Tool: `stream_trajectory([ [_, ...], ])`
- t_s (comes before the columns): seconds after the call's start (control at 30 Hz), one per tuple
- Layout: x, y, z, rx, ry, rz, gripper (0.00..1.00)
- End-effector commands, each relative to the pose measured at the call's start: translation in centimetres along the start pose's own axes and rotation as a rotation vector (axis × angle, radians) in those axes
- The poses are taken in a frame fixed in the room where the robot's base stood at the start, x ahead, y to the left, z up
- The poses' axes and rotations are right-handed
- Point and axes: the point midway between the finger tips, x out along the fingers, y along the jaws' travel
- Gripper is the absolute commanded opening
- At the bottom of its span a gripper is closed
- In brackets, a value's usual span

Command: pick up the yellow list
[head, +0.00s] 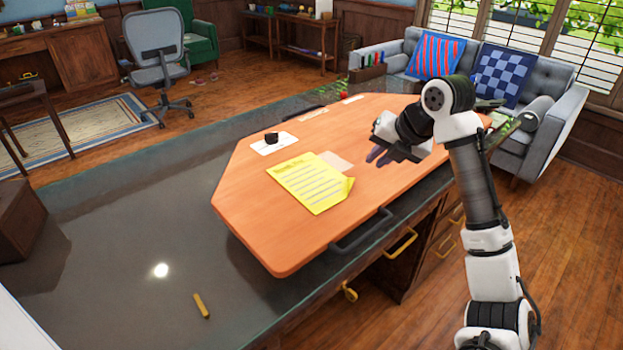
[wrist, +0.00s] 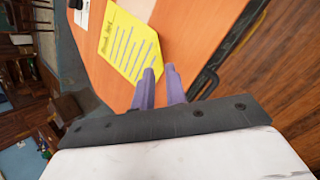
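The yellow list (head: 311,184) is a sheet with a heading and written lines. It lies flat on an orange wooden board (head: 245,203), with its lower right corner curled up. My gripper (head: 376,156) is above the board, to the right of the list and apart from it. In the wrist view the list (wrist: 127,45) is ahead of my gripper (wrist: 160,78). The two purple fingers stand with a small gap between them, and nothing shows in the gap.
The board has dark handles (head: 362,231) and rests on a dark glossy desk (head: 120,235). A white card (head: 273,144) with a small black object (head: 271,138) and a pale paper (head: 333,162) lie near the list. A brass-coloured bar (head: 201,305) lies on the desk's near part.

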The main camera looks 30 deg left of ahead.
Motion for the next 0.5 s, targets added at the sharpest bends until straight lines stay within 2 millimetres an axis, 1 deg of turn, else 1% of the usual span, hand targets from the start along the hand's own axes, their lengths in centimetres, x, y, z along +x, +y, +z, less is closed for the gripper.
stream_trajectory([
  [0.03, 1.1, 0.1, 0.0, 0.001, 0.002, 0.001, 0.13],
  [0.1, 2.4, 0.1, 0.0, 0.000, 0.001, 0.002, 0.13],
  [0.2, 4.0, 0.1, 0.1, 0.002, 0.000, 0.002, 0.13],
  [0.3, 4.9, 0.1, 0.1, 0.002, -0.002, 0.000, 0.13],
  [0.43, 5.7, 0.2, 0.1, 0.002, -0.002, 0.002, 0.13],
  [0.5, 6.5, 0.2, 0.0, 0.002, 0.000, 0.001, 0.13],
])
